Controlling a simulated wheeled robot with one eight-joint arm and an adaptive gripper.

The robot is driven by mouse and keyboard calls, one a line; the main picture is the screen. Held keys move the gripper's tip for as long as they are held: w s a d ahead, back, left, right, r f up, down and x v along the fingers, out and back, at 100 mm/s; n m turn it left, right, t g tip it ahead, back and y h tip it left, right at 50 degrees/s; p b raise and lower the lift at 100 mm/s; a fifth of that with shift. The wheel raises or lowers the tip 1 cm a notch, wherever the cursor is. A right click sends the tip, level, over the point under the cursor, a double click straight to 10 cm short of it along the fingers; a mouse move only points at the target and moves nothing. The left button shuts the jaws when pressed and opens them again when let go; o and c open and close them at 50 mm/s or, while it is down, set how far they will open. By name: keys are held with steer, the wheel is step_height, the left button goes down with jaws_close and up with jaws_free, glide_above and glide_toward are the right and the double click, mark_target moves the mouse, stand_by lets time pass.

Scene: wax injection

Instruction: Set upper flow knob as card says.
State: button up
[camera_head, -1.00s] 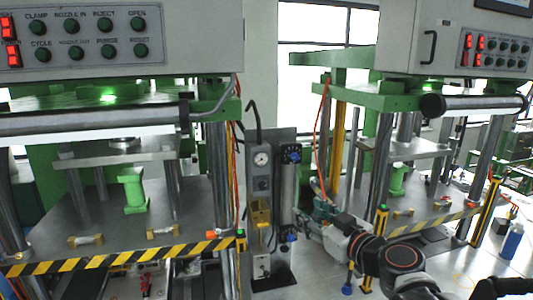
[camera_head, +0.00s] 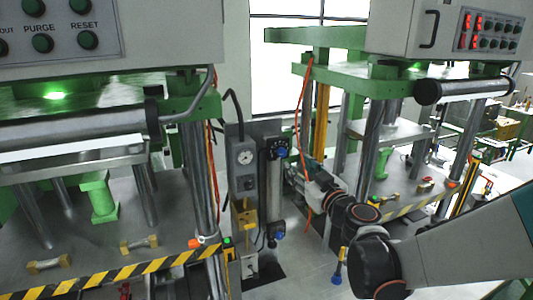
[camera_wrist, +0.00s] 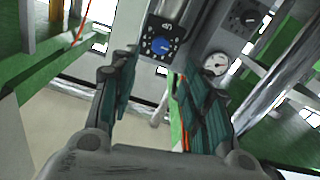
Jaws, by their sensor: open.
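The upper flow knob is a blue knob (camera_head: 281,151) on a dark plate at the top of a grey cylinder (camera_head: 274,195), between the two presses. In the wrist view the blue knob (camera_wrist: 162,45) shows ahead, between and beyond my fingertips, with white marks around it. My gripper (camera_wrist: 155,72) is open and empty, apart from the knob. In the head view my gripper (camera_head: 303,182) is to the right of the cylinder, small and partly unclear. A second blue knob (camera_head: 279,236) sits at the cylinder's bottom. I cannot make out a card or any readable setting.
A round gauge (camera_head: 245,157) is on the grey panel left of the cylinder, and also shows in the wrist view (camera_wrist: 215,64). A brass-coloured block (camera_head: 244,216) is below it. Green presses with striped barriers (camera_head: 150,268) stand on both sides. An orange cable (camera_head: 296,140) hangs near my gripper.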

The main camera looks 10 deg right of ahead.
mark_target(283, 153)
steer(key=w, duration=0.3)
steer(key=w+a, duration=0.1)
steer(key=w, duration=0.2)
steer(key=w+a+p, duration=0.1)
steer(key=w, duration=0.3)
steer(key=shift+s, duration=0.1)
jaws_close()
